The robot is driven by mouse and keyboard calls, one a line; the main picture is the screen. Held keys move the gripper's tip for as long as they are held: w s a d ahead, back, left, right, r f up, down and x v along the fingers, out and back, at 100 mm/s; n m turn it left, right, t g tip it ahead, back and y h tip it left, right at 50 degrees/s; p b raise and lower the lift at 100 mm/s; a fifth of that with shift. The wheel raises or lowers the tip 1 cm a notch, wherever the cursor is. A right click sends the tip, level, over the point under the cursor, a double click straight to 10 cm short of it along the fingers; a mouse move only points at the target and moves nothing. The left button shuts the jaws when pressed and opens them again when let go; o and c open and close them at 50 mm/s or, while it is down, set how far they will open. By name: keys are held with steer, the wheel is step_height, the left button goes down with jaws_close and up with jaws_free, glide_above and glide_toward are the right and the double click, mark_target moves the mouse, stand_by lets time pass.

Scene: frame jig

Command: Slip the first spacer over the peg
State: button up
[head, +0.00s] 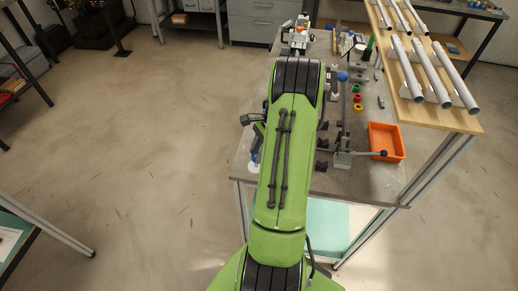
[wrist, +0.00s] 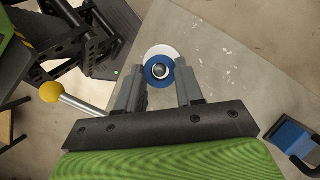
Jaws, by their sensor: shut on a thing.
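In the wrist view a blue ring-shaped spacer (wrist: 158,81) sits between the two fingertips of my gripper (wrist: 159,78), which is shut on it. A round metallic end, which looks like the peg (wrist: 159,70), shows in the ring's opening. I cannot tell how far the ring is around it. A white disc (wrist: 160,50) shows behind the blue ring, offset toward the top. In the head view my green arm hides most of the gripper. A small white and blue thing (head: 254,167) shows at the near left table edge.
A yellow-knobbed lever (wrist: 51,92) stands left of my fingers. In the head view the bench (head: 335,185) holds several coloured rings (head: 357,98), an orange bin (head: 400,143) and a lever clamp (head: 343,158). A wooden shelf with tubes (head: 440,112) stands at right.

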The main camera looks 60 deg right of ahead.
steer(key=o, duration=1.1)
steer(key=shift+r, duration=0.1)
steer(key=p+v, duration=0.4)
steer(key=v, duration=1.1)
steer(key=shift+r, duration=0.3)
